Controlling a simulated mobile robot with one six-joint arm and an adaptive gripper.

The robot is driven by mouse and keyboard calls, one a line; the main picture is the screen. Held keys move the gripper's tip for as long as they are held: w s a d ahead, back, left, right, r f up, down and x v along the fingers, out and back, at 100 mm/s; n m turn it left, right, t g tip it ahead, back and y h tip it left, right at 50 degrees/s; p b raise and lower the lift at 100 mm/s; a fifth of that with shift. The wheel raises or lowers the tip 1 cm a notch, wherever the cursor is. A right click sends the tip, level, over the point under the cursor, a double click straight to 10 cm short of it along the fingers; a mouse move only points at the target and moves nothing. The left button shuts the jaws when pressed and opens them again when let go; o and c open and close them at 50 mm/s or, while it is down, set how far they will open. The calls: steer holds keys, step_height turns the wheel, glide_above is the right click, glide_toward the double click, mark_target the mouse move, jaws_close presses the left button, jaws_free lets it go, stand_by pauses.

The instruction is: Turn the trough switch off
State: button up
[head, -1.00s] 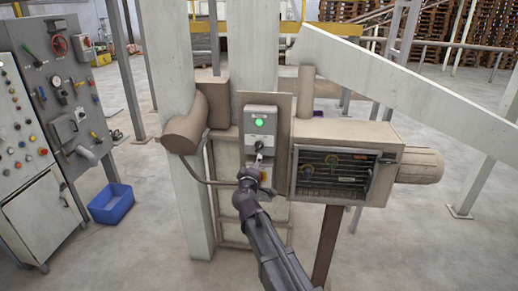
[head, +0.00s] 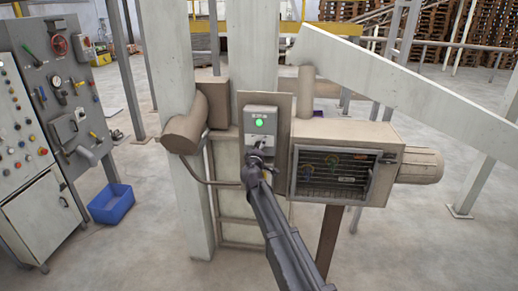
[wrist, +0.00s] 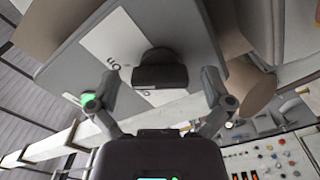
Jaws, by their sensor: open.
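The trough switch is a dark knob (wrist: 160,74) on a grey box (head: 260,119) fixed to a tan plate on the machine's column. A green lamp (head: 259,123) glows above the knob, and its glow also shows at the left in the wrist view (wrist: 88,98). My gripper (head: 258,155) is just below and in front of the box. In the wrist view, its two open fingers (wrist: 160,92) stand on either side of the knob, with visible gaps. Contact is not seen. My gripper partly hides the knob in the head view.
A tan unit with a barred window (head: 335,174) and a motor (head: 418,166) stands right of the switch. A brown cylinder (head: 185,130) is to its left. A grey control panel (head: 62,100) and a blue bin (head: 111,203) stand further left.

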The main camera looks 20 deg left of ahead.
steer(key=shift+w, duration=0.1)
steer(key=c, duration=1.1)
steer(key=shift+n, duration=0.6)
steer(key=n, duration=0.5)
steer(key=shift+n, duration=0.3)
steer(key=n, duration=0.5)
steer(key=shift+n, duration=0.3)
